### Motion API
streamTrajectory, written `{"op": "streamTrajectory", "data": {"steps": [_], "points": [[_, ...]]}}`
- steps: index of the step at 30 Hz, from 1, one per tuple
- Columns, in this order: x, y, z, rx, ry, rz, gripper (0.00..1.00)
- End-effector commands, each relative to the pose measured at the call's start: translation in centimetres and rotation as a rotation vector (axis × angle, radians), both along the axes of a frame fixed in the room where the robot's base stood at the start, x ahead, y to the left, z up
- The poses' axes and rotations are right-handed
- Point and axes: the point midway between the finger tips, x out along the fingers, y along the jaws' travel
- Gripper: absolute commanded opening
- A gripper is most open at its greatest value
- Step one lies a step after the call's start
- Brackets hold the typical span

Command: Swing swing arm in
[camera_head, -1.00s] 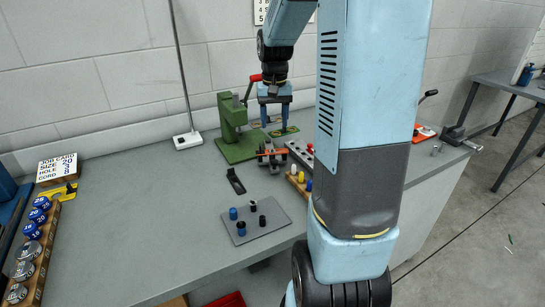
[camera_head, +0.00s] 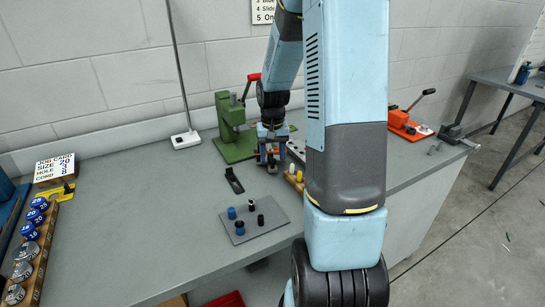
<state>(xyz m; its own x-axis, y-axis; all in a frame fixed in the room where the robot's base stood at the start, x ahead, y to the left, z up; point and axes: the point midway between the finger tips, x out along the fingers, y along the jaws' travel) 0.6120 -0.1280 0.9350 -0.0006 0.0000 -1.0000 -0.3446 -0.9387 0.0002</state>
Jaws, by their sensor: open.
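My gripper (camera_head: 271,152) is open and points down, just in front of the green press (camera_head: 236,148). It is low over a small dark fixture (camera_head: 270,167), with its fingers around or just above the fixture's top; I cannot tell if they touch. The gripper covers much of the fixture. I cannot clearly make out the swing arm; it may be part of this fixture. The press has a red handle (camera_head: 249,82) at its top.
A grey plate (camera_head: 262,229) with blue and black pegs lies in front, beside a small black piece (camera_head: 234,180). A wooden block (camera_head: 293,184) with pegs is right of the fixture. An orange lever tool (camera_head: 408,126) stands farther right.

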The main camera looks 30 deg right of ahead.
Motion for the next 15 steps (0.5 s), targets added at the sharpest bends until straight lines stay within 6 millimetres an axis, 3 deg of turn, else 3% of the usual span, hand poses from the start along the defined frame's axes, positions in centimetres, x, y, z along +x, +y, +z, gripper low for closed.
{"op": "streamTrajectory", "data": {"steps": [13, 15], "points": [[-0.04, -0.03, -1.00, 0.000, 0.000, -0.001, 0.54], [-0.05, -0.04, -0.99, 0.000, 0.000, -0.001, 0.49]]}}
